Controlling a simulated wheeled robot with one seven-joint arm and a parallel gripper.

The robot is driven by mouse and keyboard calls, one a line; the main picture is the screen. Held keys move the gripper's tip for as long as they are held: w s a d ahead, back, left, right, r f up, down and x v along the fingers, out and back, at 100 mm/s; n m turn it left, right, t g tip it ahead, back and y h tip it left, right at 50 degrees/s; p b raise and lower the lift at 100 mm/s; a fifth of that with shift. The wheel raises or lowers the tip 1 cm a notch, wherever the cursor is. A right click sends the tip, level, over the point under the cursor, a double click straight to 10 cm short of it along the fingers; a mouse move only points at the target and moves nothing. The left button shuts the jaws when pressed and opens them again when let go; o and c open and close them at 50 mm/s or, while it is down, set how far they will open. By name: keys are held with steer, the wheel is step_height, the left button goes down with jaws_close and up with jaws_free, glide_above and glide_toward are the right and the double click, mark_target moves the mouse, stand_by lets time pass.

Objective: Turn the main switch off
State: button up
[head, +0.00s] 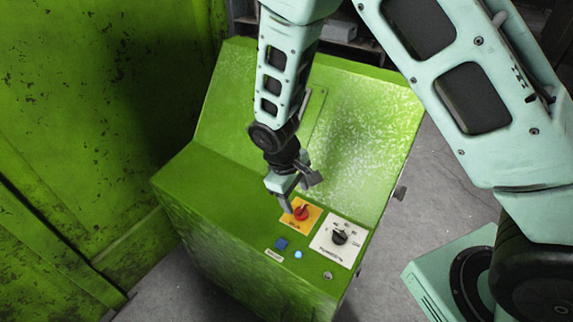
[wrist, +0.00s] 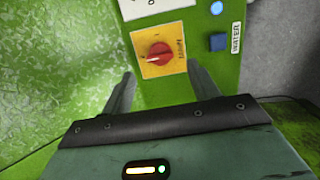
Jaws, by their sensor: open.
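The main switch is a red rotary knob (head: 301,212) on a square yellow-orange plate (head: 309,206), set in the green control box (head: 210,200). In the wrist view the red knob (wrist: 158,54) lies ahead of my gripper, between the lines of its two fingers, with a pale mark on its left side. The lettering on the plate is too small to read. My gripper (head: 297,198) is open and empty, just above and left of the knob in the head view. Its fingers (wrist: 160,85) show apart in the wrist view. I cannot tell whether a finger touches the plate.
A black selector knob (head: 339,237) on a white plate sits right of the switch. A blue square button (head: 281,243) and a lit blue-white lamp (head: 298,254) are in front. A tall green press wall (head: 90,120) stands at the left. Grey floor shows at the right.

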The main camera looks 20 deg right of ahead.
steer(key=v, duration=1.2)
steer(key=shift+r+b, duration=0.2)
steer(key=shift+b, duration=0.15)
